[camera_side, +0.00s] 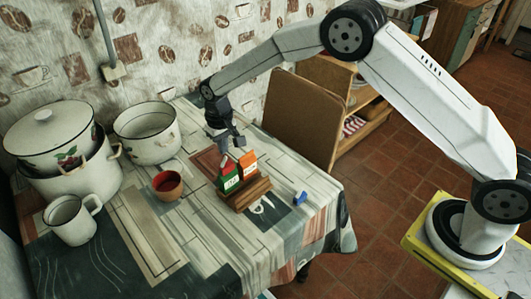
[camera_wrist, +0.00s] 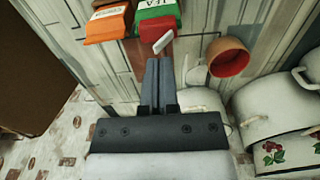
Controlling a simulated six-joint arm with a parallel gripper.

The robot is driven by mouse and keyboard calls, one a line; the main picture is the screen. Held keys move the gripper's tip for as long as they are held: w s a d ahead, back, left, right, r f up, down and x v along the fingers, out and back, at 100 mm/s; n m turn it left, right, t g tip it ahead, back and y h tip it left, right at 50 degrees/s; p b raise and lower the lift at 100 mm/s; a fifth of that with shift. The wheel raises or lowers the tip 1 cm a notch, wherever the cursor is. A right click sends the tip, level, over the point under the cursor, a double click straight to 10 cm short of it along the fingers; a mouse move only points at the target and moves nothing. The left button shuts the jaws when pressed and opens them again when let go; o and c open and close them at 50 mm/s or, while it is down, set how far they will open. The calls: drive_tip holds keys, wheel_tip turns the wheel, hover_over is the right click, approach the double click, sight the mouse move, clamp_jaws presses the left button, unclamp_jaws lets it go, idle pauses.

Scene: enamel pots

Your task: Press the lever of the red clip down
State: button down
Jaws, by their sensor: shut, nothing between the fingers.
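The red clip (camera_side: 228,169) sits along the top of a green packet labelled TEA (camera_side: 231,184). In the wrist view the red clip (camera_wrist: 157,28) shows at the near edge of the green packet (camera_wrist: 152,9). A pale lever (camera_wrist: 163,41) sticks out from it, raised at an angle; it also shows in the side view (camera_side: 224,161). My gripper (camera_side: 231,149) is shut and empty, just above and behind the clip. In the wrist view my fingertips (camera_wrist: 161,61) are close to the lever; I cannot tell whether they touch it.
An orange packet (camera_side: 249,168) stands beside the green one on a wooden stand (camera_side: 246,196). A red-lined bowl (camera_side: 168,185), white mug (camera_side: 75,219), open pot (camera_side: 146,132) and lidded pots (camera_side: 52,137) stand left. A small blue object (camera_side: 300,198) lies right. The front table is mostly clear.

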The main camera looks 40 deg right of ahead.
sight(225, 158)
drive_tip(key=shift+f, duration=1.65)
idle(0.9)
drive_tip(key=shift+r, duration=0.1)
idle(0.4)
drive_tip(key=shift+r, duration=3.4)
drive_tip(key=shift+s+d+r, duration=0.1)
drive_tip(key=shift+s+d+r, duration=0.1)
drive_tip(key=shift+d, duration=0.05)
drive_tip(key=s+d+r+t, duration=0.1)
drive_tip(key=s+d, duration=0.3)
drive_tip(key=s, duration=0.4)
drive_tip(key=s+d+r, duration=0.1)
drive_tip(key=s+d, duration=0.3)
drive_tip(key=s, duration=0.5)
drive_tip(key=s+d+r+t, duration=0.1)
drive_tip(key=s+d, duration=0.3)
drive_tip(key=s, duration=0.5)
drive_tip(key=shift+s+d+r+t, duration=0.2)
drive_tip(key=shift+d+r+t, duration=0.1)
drive_tip(key=shift+r, duration=0.3)
